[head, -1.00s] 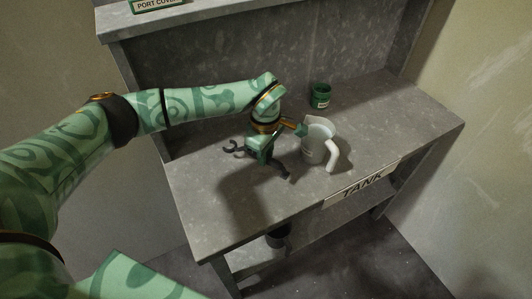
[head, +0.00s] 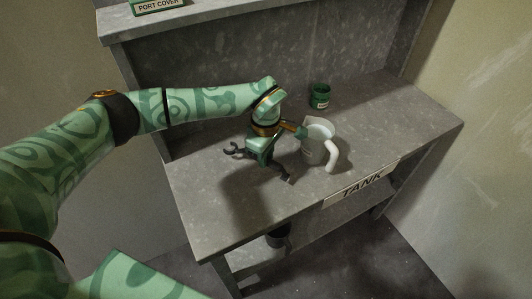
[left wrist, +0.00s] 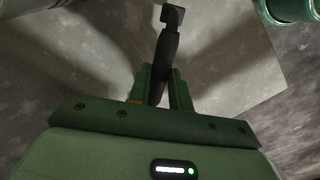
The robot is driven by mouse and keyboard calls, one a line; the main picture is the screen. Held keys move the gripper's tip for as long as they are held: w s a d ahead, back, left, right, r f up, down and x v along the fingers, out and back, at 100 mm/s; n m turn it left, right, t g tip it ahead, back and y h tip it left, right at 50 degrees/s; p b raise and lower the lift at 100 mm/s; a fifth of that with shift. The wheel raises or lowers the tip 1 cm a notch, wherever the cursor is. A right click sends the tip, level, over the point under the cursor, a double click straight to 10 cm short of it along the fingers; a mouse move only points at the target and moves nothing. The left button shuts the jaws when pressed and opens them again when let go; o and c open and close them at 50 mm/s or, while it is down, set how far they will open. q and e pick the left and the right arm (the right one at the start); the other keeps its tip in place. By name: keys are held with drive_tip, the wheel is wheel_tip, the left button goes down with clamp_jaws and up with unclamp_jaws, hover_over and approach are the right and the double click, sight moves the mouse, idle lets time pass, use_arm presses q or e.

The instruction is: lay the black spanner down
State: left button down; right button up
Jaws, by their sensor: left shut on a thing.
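The black spanner (head: 280,172) is held in my left gripper (head: 262,158) over the front left part of the grey bench. Its open-jawed end points left and its other end points to the lower right. In the left wrist view, the spanner (left wrist: 168,45) stands out from between the shut fingers of the left gripper (left wrist: 160,88). I cannot tell whether it touches the bench top. A dark shadow lies on the bench below the gripper. My right gripper is not in view.
A pale jug (head: 315,148) with a white handle stands just right of the left gripper. A small green jar (head: 320,96) stands further back. The bench (head: 210,215) has a TANK label (head: 362,184) on its front edge. The bench top is clear at front left and at right.

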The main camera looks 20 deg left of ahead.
use_arm(q)
drive_tip(key=shift+f+b, duration=0.85)
drive_tip(key=shift+f, duration=0.9)
drive_tip(key=c, duration=1.2)
unclamp_jaws()
wheel_tip(320, 180, up, 16)
drive_tip(key=p, duration=0.2)
drive_tip(key=shift+r+p, duration=0.15)
drive_tip(key=shift+p, duration=0.15)
